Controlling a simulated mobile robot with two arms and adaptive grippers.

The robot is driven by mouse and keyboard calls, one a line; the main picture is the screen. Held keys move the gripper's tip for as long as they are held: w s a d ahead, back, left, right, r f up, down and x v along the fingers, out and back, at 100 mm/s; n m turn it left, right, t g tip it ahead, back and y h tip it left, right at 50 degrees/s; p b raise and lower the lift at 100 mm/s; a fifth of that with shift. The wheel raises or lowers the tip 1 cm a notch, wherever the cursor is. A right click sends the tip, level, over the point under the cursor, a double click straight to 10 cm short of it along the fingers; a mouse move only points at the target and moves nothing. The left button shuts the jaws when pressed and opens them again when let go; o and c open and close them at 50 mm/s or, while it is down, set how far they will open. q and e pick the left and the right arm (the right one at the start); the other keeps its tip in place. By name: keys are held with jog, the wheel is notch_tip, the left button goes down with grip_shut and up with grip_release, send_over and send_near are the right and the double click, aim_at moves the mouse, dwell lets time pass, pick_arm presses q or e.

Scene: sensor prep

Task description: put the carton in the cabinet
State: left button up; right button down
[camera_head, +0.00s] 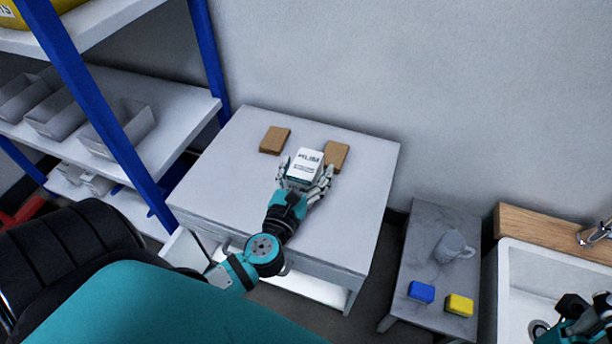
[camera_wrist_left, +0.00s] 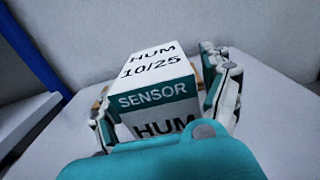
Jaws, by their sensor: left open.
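The carton (camera_head: 305,167) is a small white and teal box on the white table (camera_head: 235,195). In the left wrist view the carton (camera_wrist_left: 155,92) reads "HUM 10/25" on top and "SENSOR" on its teal band. My left gripper (camera_head: 306,178) is open, with its fingers on both sides of the carton; whether they touch it cannot be told. My right gripper (camera_head: 578,318) is partly in view at the lower right corner. Which piece is the cabinet is not clear; a white panel (camera_head: 185,248) stands out at the table's left front, partly hidden by my arm.
Two brown blocks (camera_head: 274,140) (camera_head: 336,155) lie behind and beside the carton. A blue-framed shelf (camera_head: 165,110) with grey bins stands left. A low grey table (camera_head: 420,240) holds a mug (camera_head: 452,247), a blue sponge (camera_head: 421,292) and a yellow sponge (camera_head: 459,305). A sink (camera_head: 545,275) is right.

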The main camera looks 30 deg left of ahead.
pick_arm(q)
jog(key=c, duration=1.2)
jog(key=shift+c, duration=1.4)
jog(key=shift+r, duration=0.1)
